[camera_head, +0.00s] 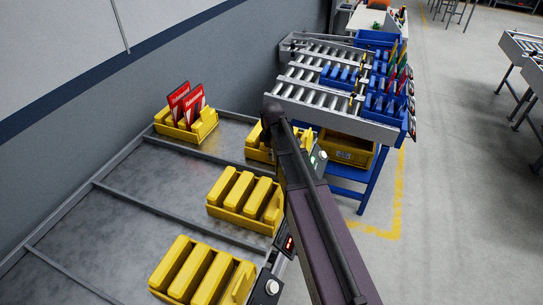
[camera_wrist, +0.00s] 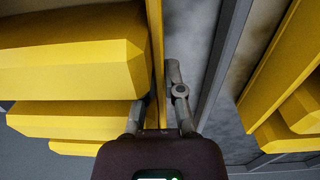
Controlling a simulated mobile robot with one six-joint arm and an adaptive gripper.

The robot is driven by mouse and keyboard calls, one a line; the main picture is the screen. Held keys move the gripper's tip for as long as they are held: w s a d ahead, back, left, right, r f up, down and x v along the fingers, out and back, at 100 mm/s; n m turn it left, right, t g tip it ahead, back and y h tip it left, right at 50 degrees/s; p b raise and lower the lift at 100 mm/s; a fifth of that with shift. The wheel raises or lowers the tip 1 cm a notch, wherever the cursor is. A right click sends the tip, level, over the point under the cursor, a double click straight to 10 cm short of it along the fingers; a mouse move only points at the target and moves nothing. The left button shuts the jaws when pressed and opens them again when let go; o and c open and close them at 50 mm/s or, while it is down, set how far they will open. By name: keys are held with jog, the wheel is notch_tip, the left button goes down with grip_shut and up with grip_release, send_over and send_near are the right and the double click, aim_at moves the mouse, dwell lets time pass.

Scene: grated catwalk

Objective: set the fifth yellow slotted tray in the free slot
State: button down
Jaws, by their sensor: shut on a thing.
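In the wrist view my gripper (camera_wrist: 160,98) is shut on the thin upright edge of a yellow slotted tray (camera_wrist: 75,75), which fills the left side with its stacked yellow blocks. Another yellow tray (camera_wrist: 282,75) shows at the right, apart from it. In the head view, a yellow tray (camera_head: 252,152) at the back is partly hidden behind my arm. Two more trays, one in the middle (camera_head: 232,215) and one in front (camera_head: 170,294), hold yellow blocks. A tray with red packs (camera_head: 206,131) stands at the back left. My fingers are hidden in the head view.
The trays stand on a grey metal table (camera_head: 135,200) with raised dividing strips and bare room at left. A wall runs behind it. A roller conveyor (camera_head: 325,87) with blue racks stands at the back, a yellow bin (camera_head: 345,150) beneath. Open floor lies at right.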

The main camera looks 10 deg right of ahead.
jog(key=shift+f, duration=0.2)
jog(key=c, duration=0.8)
grip_release()
jog(key=shift+o, duration=0.2)
jog(key=shift+r, duration=0.2)
notch_tip(320, 180, up, 12)
jog(key=p, duration=1.2)
jog(key=shift+s, duration=0.15)
jog(key=s+m, duration=0.3)
jog(key=s, duration=0.3)
jog(key=s+m, duration=0.4)
jog(key=s, duration=0.2)
jog(key=s+m, duration=0.3)
jog(key=s, duration=0.3)
jog(key=shift+s+a, duration=0.1)
jog(key=shift+s+m, duration=0.45)
jog(key=shift+m, duration=0.15)
jog(key=shift+s, duration=0.1)
